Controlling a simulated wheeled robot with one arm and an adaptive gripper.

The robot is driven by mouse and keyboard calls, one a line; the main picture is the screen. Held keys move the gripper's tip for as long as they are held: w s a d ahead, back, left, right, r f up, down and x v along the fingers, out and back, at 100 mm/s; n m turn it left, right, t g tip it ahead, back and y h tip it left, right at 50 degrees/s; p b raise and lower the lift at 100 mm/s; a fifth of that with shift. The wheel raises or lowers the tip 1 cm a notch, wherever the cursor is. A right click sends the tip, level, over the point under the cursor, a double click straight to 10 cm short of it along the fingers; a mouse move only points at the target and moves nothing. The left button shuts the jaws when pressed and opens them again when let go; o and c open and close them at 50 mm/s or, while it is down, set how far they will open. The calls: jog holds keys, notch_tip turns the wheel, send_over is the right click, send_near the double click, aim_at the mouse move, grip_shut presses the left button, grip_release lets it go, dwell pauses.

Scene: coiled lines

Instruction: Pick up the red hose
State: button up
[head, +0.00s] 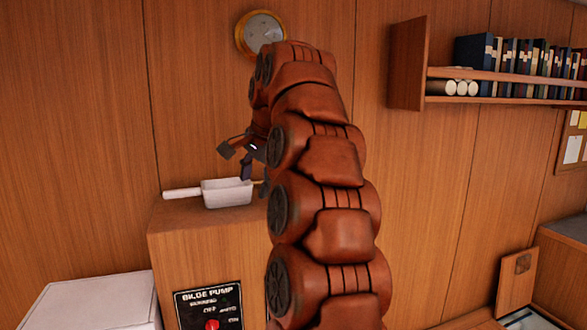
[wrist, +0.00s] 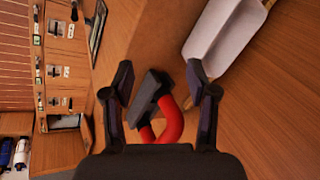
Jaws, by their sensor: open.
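The fingers are spread apart, one on each side of the hose, and hold nothing. My own gripper body hides the lower part of the loop. In the head view my gripper (head: 236,160) is above the cabinet top, partly behind my arm. I cannot make out the hose in that view.
A white scoop (head: 227,192) lies on the cabinet (head: 190,240), close beside my gripper; it also shows in the wrist view (wrist: 225,35). A bilge pump panel (head: 210,308) is on the cabinet front. A white box (head: 90,300) stands at lower left. A bookshelf (head: 500,75) hangs at right.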

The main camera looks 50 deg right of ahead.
jog(key=s+d+r+m+t+h+p, duration=0.1)
jog(key=s+d+r+m+h+p, duration=0.15)
jog(key=d+r+m, duration=0.6)
jog(key=shift+w+d+f+n+y+b, duration=0.1)
jog(key=shift+w+d+f+n+b, duration=0.25)
jog(key=shift+d+f, duration=0.4)
jog(key=shift+w+d+f+n+y+b, duration=0.1)
jog(key=shift+w+d+f+n+b, duration=0.1)
jog(key=shift+d+f+n+b, duration=0.55)
jog(key=shift+w+d+f+n+y+b, duration=0.15)
jog(key=shift+w+d+f, duration=0.25)
jog(key=shift+f, duration=0.6)
jog(key=shift+x, duration=1.65)
jog(key=shift+d+r, duration=0.1)
grip_shut()
